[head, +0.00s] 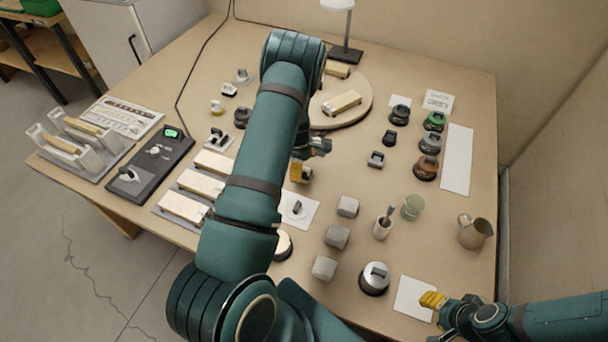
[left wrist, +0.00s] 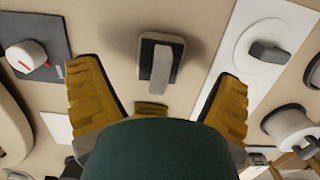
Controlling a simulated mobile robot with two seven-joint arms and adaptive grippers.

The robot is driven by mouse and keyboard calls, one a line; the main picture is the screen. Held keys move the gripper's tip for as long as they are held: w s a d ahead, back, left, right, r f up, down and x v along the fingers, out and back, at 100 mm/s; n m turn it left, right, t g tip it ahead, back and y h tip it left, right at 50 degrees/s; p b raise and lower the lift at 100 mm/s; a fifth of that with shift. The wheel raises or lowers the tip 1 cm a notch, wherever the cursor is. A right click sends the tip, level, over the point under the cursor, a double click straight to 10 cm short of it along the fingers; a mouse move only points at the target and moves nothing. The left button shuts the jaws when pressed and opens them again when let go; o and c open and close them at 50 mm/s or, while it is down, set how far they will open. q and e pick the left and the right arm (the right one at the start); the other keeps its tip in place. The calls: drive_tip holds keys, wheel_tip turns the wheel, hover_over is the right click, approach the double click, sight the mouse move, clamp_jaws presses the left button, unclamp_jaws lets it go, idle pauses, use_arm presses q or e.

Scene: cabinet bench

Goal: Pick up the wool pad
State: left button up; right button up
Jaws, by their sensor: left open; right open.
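A small block with a dark square base and a light grey upright grip (left wrist: 161,62) lies between and beyond my left fingertips in the left wrist view. It may be the wool pad, but I cannot read a label on it. My left gripper (head: 308,160) is open over the middle of the bench in the head view, and its arm hides part of the things there. Its two yellow fingers (left wrist: 158,92) are apart and empty in the left wrist view. My right gripper (head: 436,302) is open and empty near the front right of the bench.
Grey cubes (head: 337,236), a cup of brushes (head: 382,228), a green cup (head: 412,207) and a jug (head: 475,231) stand at the right. A round board (head: 358,112) and a lamp (head: 346,54) are at the back. White blocks and a dark panel (head: 152,163) are at the left.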

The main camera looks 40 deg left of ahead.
sight(305, 173)
use_arm(q)
drive_tip(key=f, duration=0.3)
drive_tip(key=shift+w+d+f, duration=0.1)
drive_tip(key=shift+d+f, duration=0.1)
drive_tip(key=shift+f, duration=0.1)
drive_tip(key=shift+r, duration=0.1)
drive_tip(key=c, duration=1.2)
wheel_tip(305, 173, up, 10)
drive_tip(key=shift+p, duration=0.5)
drive_tip(key=o, duration=0.3)
drive_tip(key=shift+c, duration=1.3)
